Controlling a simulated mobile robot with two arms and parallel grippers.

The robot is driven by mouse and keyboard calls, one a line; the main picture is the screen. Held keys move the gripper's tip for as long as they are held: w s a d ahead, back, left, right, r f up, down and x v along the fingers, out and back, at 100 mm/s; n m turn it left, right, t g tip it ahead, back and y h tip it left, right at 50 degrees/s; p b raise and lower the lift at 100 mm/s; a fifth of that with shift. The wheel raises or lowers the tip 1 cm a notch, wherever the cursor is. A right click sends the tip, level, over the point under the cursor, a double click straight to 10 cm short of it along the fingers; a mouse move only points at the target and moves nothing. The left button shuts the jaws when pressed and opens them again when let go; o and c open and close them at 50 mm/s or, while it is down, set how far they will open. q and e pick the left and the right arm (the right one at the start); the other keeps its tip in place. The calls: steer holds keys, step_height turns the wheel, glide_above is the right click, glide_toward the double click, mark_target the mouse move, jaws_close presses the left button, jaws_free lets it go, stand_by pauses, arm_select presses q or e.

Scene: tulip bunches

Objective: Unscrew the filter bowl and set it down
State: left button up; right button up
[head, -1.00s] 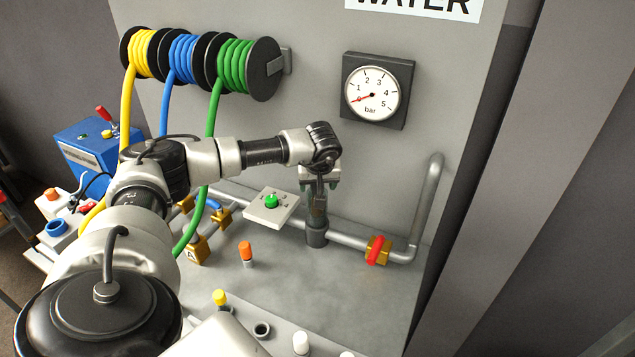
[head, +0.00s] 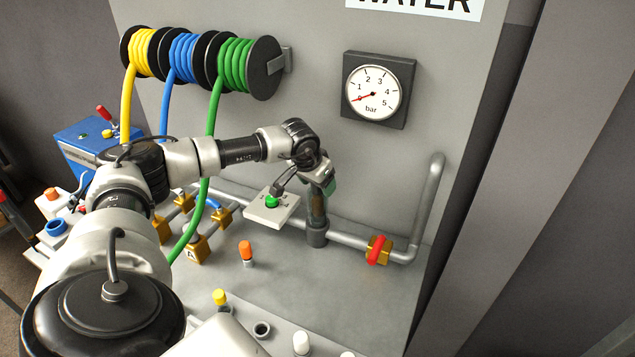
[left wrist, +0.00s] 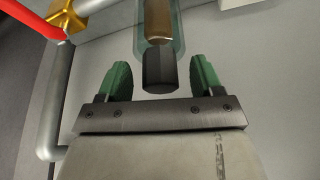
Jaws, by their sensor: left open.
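The filter bowl (head: 317,207) is a clear cylinder with a brown cartridge inside. In the left wrist view the bowl (left wrist: 176,38) comes in from the top edge and ends in a dark cap (left wrist: 159,72). The open green-tipped jaws of my left gripper (left wrist: 160,80) are on either side of the cap, with a visible gap on each side. My right gripper is not in view.
A white plate with a green knob (head: 271,201) is just left of the bowl. A red-handled brass valve (head: 378,250) is on the pipe to the right. An orange-capped peg (head: 246,253) stands on the grey bench (head: 330,290), whose middle is mostly clear.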

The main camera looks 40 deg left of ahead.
arm_select(q)
steer(key=c, duration=1)
steer(key=shift+d+n+y, duration=0.1)
steer(key=shift+n+y, duration=0.3)
steer(key=shift+n, duration=0.8)
steer(key=n+y, duration=0.1)
steer(key=n, duration=0.2)
steer(key=shift+r+g, duration=0.1)
steer(key=shift+g, duration=0.2)
steer(key=shift+w+n+g+y, duration=0.1)
steer(key=shift+n+g+y, duration=0.2)
steer(key=shift+n, duration=0.5)
steer(key=n+g, duration=0.1)
steer(key=n, duration=0.2)
steer(key=shift+y, duration=0.4)
steer(key=shift+n, duration=0.3)
